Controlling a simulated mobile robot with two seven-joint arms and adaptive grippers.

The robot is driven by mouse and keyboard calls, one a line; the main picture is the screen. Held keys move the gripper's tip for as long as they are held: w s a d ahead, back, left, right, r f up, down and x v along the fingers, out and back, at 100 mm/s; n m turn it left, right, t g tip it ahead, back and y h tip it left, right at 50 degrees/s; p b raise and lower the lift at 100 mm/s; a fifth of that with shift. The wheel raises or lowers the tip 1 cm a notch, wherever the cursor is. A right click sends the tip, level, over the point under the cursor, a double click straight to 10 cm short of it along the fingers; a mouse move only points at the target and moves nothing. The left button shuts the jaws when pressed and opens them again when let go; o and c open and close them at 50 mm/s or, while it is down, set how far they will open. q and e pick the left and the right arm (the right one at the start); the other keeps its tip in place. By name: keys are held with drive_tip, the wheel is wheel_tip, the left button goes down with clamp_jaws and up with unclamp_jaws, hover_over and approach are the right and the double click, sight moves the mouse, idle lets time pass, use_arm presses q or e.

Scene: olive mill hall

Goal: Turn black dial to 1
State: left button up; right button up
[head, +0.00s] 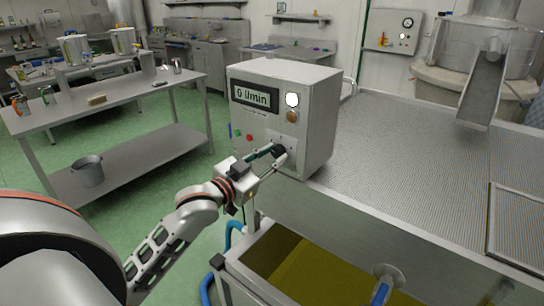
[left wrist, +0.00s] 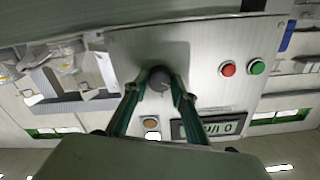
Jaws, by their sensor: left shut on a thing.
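The black dial (head: 279,150) sits low on the front face of a metal control box (head: 318,125). The dial also shows in the left wrist view (left wrist: 159,78), between the two fingers. My left gripper (head: 276,155) is shut on the dial, with a finger on either side of it. The box's display (head: 255,96) reads "0 l/min". The dial's scale marks are too small to read. My right gripper is not in view.
A green button (left wrist: 257,67) and a red button (left wrist: 228,69) lie beside the dial. A white round lamp (head: 292,99) and an amber one (head: 292,117) are above it. A perforated metal deck (head: 400,140) extends right of the box. A tank of yellow-green liquid (head: 310,275) stands below.

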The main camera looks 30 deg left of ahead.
use_arm(q)
drive_tip(key=o, duration=1.1)
drive_tip(key=s, duration=0.8)
drive_tip(key=s+a, duration=0.1)
drive_tip(key=s, duration=0.3)
drive_tip(key=s+d+f+g, duration=0.2)
drive_tip(key=d+f, duration=0.1)
drive_tip(key=f, duration=0.7)
drive_tip(key=s+d+f+n+g, duration=0.1)
drive_tip(key=s+d+f+g, duration=0.1)
drive_tip(key=f, duration=0.9)
drive_tip(key=s+d+f+g, duration=0.1)
drive_tip(key=s+d+f, duration=0.15)
drive_tip(key=f, duration=0.75)
drive_tip(key=s+d+f+g, duration=0.1)
drive_tip(key=s+d+f, duration=0.1)
drive_tip(key=f, duration=0.1)
drive_tip(key=s+d+f, duration=0.2)
drive_tip(key=d+f, duration=0.1)
drive_tip(key=f, duration=0.1)
drive_tip(key=s+d+f+g, duration=0.1)
drive_tip(key=s+d+f, duration=0.1)
drive_tip(key=d+f, duration=0.1)
drive_tip(key=shift+s+d+f+m+g, duration=0.25)
drive_tip(key=shift+m+g, duration=0.05)
